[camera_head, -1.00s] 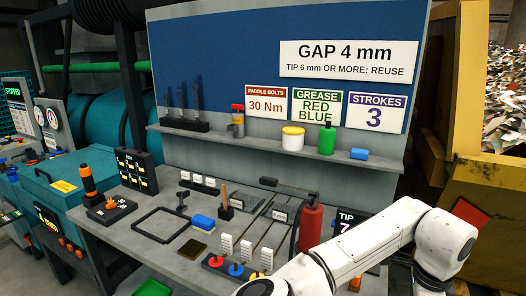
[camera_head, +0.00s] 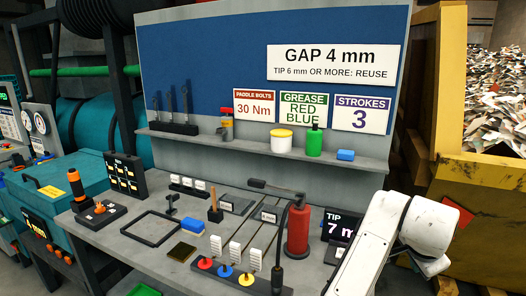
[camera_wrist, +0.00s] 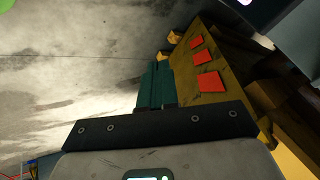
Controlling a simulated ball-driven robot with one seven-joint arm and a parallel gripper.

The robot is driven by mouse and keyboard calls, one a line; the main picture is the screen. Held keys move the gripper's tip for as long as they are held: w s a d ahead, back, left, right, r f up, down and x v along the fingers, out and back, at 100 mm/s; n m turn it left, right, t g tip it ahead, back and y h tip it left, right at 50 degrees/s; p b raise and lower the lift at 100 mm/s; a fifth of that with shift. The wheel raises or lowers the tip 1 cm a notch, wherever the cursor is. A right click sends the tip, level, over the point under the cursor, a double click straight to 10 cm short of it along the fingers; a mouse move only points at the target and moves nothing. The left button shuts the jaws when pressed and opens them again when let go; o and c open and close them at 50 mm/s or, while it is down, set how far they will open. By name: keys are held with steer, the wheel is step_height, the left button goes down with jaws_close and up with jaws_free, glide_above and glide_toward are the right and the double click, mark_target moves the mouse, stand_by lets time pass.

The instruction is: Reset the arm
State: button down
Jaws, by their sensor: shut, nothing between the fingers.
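My gripper (camera_wrist: 157,84) shows in the wrist view, its two teal fingers together with nothing visible between them. They extend from a dark bolted bar above a grey housing. Below the fingers is a stained grey floor (camera_wrist: 70,65), with a yellow-brown structure bearing red patches (camera_wrist: 209,82) close by on the right. In the head view my white arm (camera_head: 375,240) stands at the lower right, beside the bench's right end; my gripper is outside that view.
The bench (camera_head: 150,262) holds a red cylinder (camera_head: 298,230), a black frame (camera_head: 152,228) and a rack with red, blue and yellow discs (camera_head: 226,271). A dark TIP sign (camera_head: 335,226) stands close to my arm. A yellow container (camera_head: 450,120) of scraps is at the right.

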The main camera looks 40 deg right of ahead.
steer(key=w+a+n+t+h, duration=0.2)
steer(key=w+a+n+t, duration=0.25)
steer(key=w+n, duration=0.55)
steer(key=w+a+f+n+y, duration=0.1)
steer(key=a+f+n, duration=0.1)
steer(key=a, duration=0.2)
steer(key=w+a+f+n+y, duration=0.1)
steer(key=a+f+n, duration=0.2)
steer(key=a, duration=0.1)
steer(key=w+a+f+n+t+y, duration=0.1)
steer(key=a+f+n, duration=0.2)
steer(key=a, duration=0.1)
steer(key=shift+a+f+y, duration=0.15)
steer(key=shift+a+y, duration=0.05)
steer(key=shift+y, duration=0.1)
steer(key=s+a+f+n+y, duration=0.2)
steer(key=a+f+n, duration=0.15)
steer(key=a, duration=0.35)
steer(key=s+a+f+n+y, duration=0.25)
steer(key=a+f, duration=0.25)
steer(key=a, duration=0.3)
steer(key=s+f+g+b, duration=0.2)
steer(key=s+f+g, duration=0.3)
steer(key=s+f, duration=0.3)
steer(key=shift+s+d, duration=0.15)
steer(key=shift+s, duration=0.9)
